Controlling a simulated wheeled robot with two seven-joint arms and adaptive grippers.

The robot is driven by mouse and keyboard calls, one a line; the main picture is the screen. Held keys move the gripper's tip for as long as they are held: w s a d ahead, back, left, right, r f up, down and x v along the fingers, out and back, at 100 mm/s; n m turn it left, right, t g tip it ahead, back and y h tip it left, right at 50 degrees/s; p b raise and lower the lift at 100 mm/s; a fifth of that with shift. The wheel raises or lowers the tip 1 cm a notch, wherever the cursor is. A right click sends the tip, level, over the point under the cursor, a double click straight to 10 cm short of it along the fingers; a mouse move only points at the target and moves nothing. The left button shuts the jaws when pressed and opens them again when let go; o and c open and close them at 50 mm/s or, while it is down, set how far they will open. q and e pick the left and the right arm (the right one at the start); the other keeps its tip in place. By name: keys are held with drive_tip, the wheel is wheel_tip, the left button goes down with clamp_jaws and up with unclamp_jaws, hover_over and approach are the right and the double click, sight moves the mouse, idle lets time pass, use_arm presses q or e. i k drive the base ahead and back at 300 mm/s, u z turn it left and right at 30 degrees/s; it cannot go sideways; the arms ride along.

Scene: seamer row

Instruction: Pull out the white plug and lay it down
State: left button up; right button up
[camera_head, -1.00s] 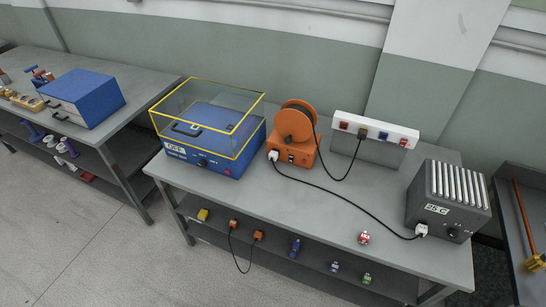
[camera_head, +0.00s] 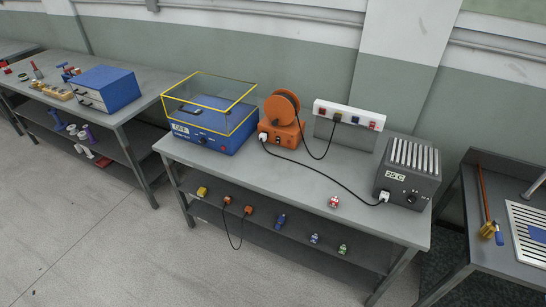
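A white plug (camera_head: 263,137) sits at the front of the orange cable reel unit (camera_head: 281,133) on the middle bench. A black cable runs from it across the bench top to a second white plug (camera_head: 384,197), which sits at the lower front of the grey ribbed heater box (camera_head: 408,178) marked 25 C. Both plugs look seated, though the contacts are hidden. A white socket strip (camera_head: 350,113) stands behind the reel, with a dark plug (camera_head: 337,118) and cable in it. Neither of my grippers is in view.
A blue machine (camera_head: 208,136) with a yellow-edged clear cover stands left on the bench (camera_head: 222,169). A small red-and-white item (camera_head: 334,202) lies near the front edge. The lower shelf holds several small parts and a cable. Open floor (camera_head: 90,240) lies at front left.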

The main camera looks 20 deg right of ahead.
sight(263, 135)
drive_tip(key=k, duration=0.35)
drive_tip(key=u, duration=0.7)
drive_tip(key=i, duration=0.65)
drive_tip(key=u, duration=0.55)
drive_tip(key=i, duration=0.65)
drive_tip(key=z, duration=0.85)
drive_tip(key=i, duration=0.8)
drive_tip(key=z, duration=0.85)
